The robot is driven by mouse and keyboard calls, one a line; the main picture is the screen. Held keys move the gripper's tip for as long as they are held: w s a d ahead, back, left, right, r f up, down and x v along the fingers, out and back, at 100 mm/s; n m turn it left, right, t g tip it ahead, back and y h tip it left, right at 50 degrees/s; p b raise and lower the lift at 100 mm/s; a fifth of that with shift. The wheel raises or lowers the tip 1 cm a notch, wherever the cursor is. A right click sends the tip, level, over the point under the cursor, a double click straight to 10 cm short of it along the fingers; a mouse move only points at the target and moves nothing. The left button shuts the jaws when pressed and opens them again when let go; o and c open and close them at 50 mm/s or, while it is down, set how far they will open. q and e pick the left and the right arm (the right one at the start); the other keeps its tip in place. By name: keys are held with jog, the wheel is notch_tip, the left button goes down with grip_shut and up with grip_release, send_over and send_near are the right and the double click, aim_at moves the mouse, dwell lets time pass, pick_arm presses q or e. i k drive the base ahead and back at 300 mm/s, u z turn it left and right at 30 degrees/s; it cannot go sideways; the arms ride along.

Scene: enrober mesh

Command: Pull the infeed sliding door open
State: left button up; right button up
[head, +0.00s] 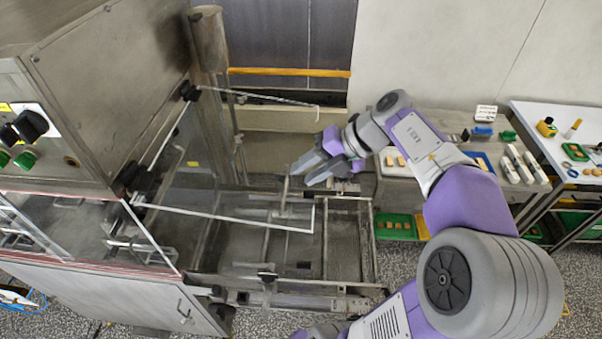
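The infeed sliding door seems to be the clear panel with pale edge strips (225,217) that reaches right from the enrober housing (110,80). A thin upright bar, which looks like its handle (284,190), stands near the panel's right end. My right gripper (301,177) comes in from the right above the infeed frame. Its two grey fingers are apart, with a visible gap between them and nothing seen held. The fingertips are just right of the bar; I cannot tell whether they touch it. My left gripper is not in view.
The infeed frame (345,285) has metal rails and bars below the panel. A round post (209,45) rises behind it. A bench (395,190) with pale blocks and a white table (540,115) stand right. A green tray (397,228) sits low beside the frame.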

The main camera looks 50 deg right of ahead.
aim_at(134, 238)
jog(key=k, duration=1)
